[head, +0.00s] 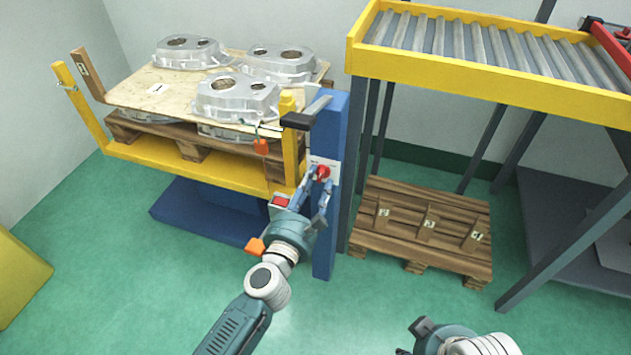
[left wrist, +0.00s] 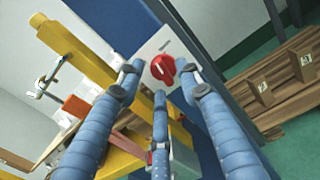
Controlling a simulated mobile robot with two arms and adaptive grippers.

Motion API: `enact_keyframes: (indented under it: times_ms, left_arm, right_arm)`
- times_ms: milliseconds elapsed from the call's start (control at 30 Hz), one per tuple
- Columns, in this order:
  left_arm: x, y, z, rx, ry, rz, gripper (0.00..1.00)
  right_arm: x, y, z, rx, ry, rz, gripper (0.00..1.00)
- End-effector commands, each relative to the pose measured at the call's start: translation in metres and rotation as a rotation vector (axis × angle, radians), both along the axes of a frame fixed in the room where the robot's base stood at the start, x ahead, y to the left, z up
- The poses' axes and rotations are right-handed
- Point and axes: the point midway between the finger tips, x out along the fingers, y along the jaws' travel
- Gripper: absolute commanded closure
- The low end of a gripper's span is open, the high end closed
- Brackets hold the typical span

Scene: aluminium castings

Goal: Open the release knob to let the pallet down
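The red release knob (head: 323,172) sits on a pale plate (head: 331,163) on the blue post (head: 328,240). The knob also shows in the left wrist view (left wrist: 163,68), with its plate. My left gripper (head: 321,184) is at the knob, its blue fingers spread apart on both sides and below it; I cannot tell whether they touch it. The pallet (head: 190,150) carries a board (head: 130,92) with several aluminium castings (head: 236,98) and rests in the yellow lift frame (head: 200,176), raised off the floor. My right gripper (head: 412,338) shows only partly at the bottom edge; its fingers are unclear.
A yellow-framed roller conveyor (head: 470,83) stands at the right on grey legs. A wooden pallet (head: 425,232) with small numbered blocks lies on the floor beneath it. The green floor in front is open. A yellow object (head: 18,280) stands at the left edge.

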Motion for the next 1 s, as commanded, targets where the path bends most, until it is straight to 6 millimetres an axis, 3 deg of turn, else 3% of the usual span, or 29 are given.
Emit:
enact_keyframes:
  times_ms: [367,567,1000]
  left_arm:
    - [0.0075,-0.0026,0.0002,0.000,0.000,0.000,0.65]
    - [0.0073,-0.0025,0.0002,0.000,0.000,0.000,1.00]
    - [0.0070,-0.0026,0.0016,0.063,-0.019,0.000,1.00]
  right_arm:
    - [-0.0001,0.0001,-0.0008,0.000,0.000,0.000,0.60]
    - [0.0000,0.0002,-0.0007,0.000,0.000,0.000,0.60]
    - [0.0000,0.0001,0.0048,0.000,0.000,0.000,0.60]
